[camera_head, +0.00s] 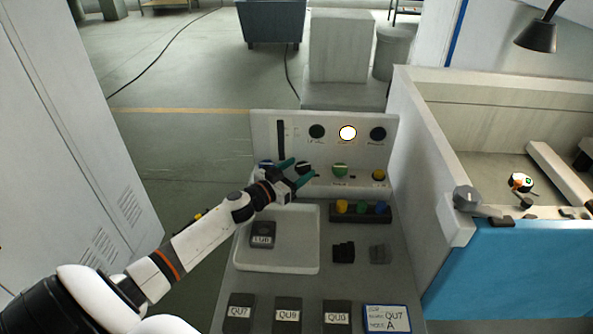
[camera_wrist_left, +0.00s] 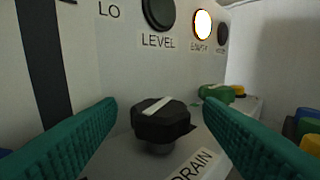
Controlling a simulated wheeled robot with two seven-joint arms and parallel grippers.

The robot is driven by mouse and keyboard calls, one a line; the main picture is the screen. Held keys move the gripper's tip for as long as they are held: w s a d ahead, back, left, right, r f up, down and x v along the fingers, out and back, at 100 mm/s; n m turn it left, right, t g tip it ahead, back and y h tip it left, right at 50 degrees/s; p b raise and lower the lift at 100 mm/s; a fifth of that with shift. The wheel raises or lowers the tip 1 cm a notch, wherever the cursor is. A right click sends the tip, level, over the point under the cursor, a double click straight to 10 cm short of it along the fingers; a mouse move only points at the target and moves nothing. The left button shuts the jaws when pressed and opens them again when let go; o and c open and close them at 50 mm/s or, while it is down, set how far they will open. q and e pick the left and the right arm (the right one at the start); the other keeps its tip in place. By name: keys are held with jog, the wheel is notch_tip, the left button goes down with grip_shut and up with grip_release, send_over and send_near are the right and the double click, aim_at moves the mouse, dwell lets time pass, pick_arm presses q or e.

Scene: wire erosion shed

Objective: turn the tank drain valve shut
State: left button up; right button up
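The drain valve knob (camera_wrist_left: 160,120) is black and faceted with a white pointer line across its top, in the middle of the left wrist view. The line slants up to the right there. A label (camera_wrist_left: 194,165) reading "DRAIN" is beside it. My left gripper (camera_head: 302,168) has green fingers, which also show in the left wrist view (camera_wrist_left: 160,118). They are open, one on each side of the knob, with visible gaps. My right gripper is not in view.
Above the knob are a dark LEVEL lamp (camera_wrist_left: 158,12) and a lit white lamp (camera_wrist_left: 203,24). A green knob (camera_head: 340,170) and a yellow knob (camera_head: 379,175) stand to the right. A white tray (camera_head: 310,256) and several dark blocks are nearer. A blue-fronted tank (camera_head: 510,270) is at right.

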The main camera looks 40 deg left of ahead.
pick_arm(q)
jog(key=shift+s+a+f, duration=0.1)
jog(key=shift+s, duration=0.5)
jog(key=s, duration=0.3)
jog(key=s+a+b, duration=0.1)
jog(key=s, duration=0.2)
jog(key=s+b, duration=0.1)
jog(key=s, duration=0.2)
jog(key=shift+s+a, duration=0.15)
jog(key=shift+a, duration=0.15)
jog(key=shift+s+a, duration=0.1)
jog(key=shift+s, duration=0.6)
